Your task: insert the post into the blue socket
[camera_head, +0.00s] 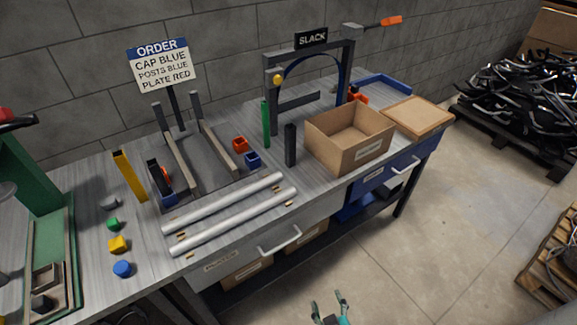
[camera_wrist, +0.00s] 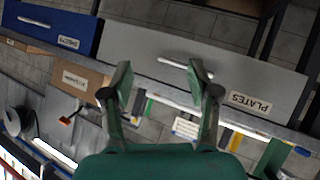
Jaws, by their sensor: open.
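A small blue socket (camera_head: 253,160) sits on the bench beside an orange one (camera_head: 240,145). Upright posts stand on the bench: a dark post (camera_head: 290,146) and a green post (camera_head: 265,125) near the blue socket, and a yellow post (camera_head: 130,177) at the left. I cannot tell which post is meant; none looks clearly blue. My gripper (camera_head: 328,303) is open and empty in front of the bench, well away from the posts and socket. In the wrist view my gripper (camera_wrist: 160,75) has its fingers spread before the drawer fronts.
Two pale rods (camera_head: 225,203) lie along the bench's front. Colored caps (camera_head: 119,244) lie at left. Drawer handles (camera_head: 281,243) protrude in front.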

